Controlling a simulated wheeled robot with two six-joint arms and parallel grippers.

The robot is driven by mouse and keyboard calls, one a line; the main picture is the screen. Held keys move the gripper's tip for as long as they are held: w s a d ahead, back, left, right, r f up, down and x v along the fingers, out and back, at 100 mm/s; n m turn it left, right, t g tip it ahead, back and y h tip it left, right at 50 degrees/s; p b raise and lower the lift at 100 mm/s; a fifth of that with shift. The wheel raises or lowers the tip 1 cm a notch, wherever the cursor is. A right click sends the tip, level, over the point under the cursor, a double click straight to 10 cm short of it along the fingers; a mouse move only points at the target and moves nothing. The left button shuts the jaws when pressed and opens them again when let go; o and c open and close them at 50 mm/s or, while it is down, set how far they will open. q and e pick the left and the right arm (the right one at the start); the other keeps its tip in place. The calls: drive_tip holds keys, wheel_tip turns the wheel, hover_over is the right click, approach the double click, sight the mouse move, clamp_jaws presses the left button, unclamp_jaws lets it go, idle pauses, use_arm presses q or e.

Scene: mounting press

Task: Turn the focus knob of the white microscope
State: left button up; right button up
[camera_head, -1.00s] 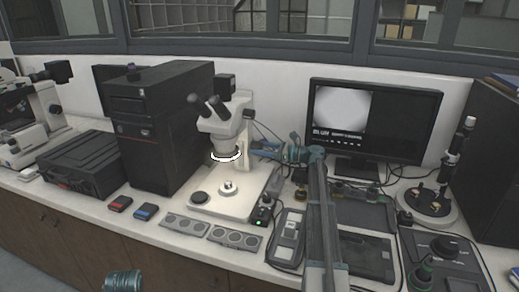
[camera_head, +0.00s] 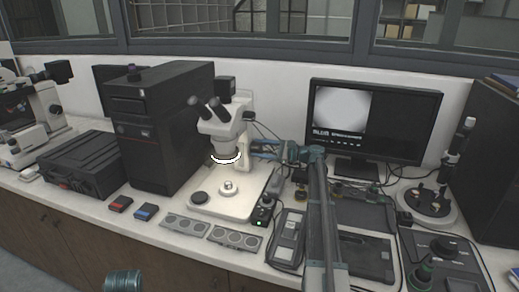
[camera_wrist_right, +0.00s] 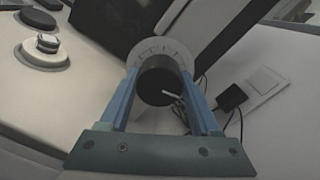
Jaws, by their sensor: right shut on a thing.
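The white microscope (camera_head: 222,127) stands on its pale base (camera_head: 236,203) in the middle of the bench, with a lit ring under its head. Its dark round focus knob (camera_wrist_right: 158,82) is on the column's right side, with a pale marked disc behind it in the right wrist view. My right gripper (camera_head: 256,150) reaches in from the right and is shut on the knob. In the right wrist view its two blue fingers (camera_wrist_right: 160,88) lie on either side of the knob. The gripper hides most of the knob in the head view.
A black computer tower (camera_head: 163,125) stands close left of the microscope. A monitor (camera_head: 371,120) stands behind my right arm. A small control box (camera_head: 264,209), a grey meter (camera_head: 287,238) and trays crowd the front right. Cables (camera_wrist_right: 240,125) hang near the gripper.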

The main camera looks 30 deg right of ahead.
drive_tip(key=n, duration=1.1)
drive_tip(key=shift+n+h, duration=0.3)
drive_tip(key=shift+n, duration=0.1)
drive_tip(key=n, duration=1)
drive_tip(key=shift+s+a+t, duration=0.1)
drive_tip(key=shift+t, duration=0.2)
drive_tip(key=shift+f+n, duration=0.1)
drive_tip(key=shift+n, duration=0.3)
drive_tip(key=o, duration=1.4)
